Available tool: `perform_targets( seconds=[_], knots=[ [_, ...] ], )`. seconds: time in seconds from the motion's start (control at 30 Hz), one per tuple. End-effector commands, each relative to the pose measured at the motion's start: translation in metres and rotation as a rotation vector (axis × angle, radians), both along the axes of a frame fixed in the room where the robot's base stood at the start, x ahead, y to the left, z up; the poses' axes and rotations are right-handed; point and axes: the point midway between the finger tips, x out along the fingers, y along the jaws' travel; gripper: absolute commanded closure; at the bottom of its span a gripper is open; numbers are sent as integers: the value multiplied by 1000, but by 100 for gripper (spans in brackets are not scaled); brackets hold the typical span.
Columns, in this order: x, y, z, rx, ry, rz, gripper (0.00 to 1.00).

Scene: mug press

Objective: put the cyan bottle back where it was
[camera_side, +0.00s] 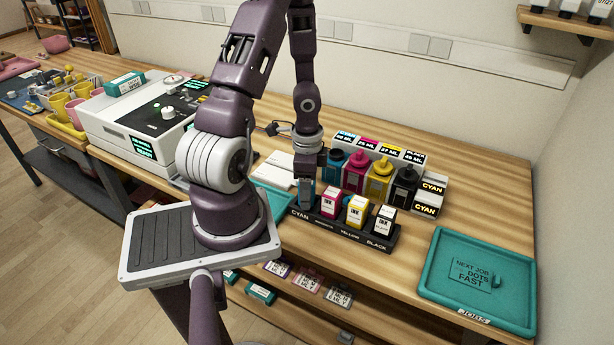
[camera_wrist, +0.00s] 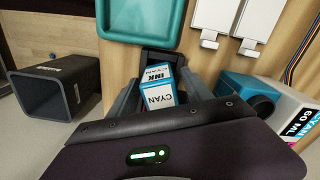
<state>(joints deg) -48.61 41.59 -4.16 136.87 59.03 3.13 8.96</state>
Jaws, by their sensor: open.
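The cyan bottle (camera_side: 333,163), with a dark cap, stands at the left end of a row with magenta, yellow and black bottles. My gripper (camera_side: 306,188) points down over the CYAN end of the black rack (camera_side: 330,232). Its open fingers (camera_wrist: 160,88) are on either side of a small blue-and-white cyan ink cartridge (camera_wrist: 158,96). Whether the fingers touch the cartridge cannot be told. The cartridge's lower part is hidden in the side view.
Magenta, yellow and black cartridges (camera_side: 357,210) stand in the rack. CYAN boxes (camera_side: 428,197) are right of the bottles. A teal tray (camera_side: 480,280) lies at the right. A white press (camera_side: 150,125) stands left. A dark hollow holder (camera_wrist: 55,88) shows in the wrist view.

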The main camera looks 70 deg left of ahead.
Motion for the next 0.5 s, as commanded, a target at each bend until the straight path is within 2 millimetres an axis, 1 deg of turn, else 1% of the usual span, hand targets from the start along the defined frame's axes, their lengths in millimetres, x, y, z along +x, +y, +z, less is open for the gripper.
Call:
perform_targets(
  seconds=[0.5],
  knots=[
    [-2,1,77,9,7,3,42]
  ],
)
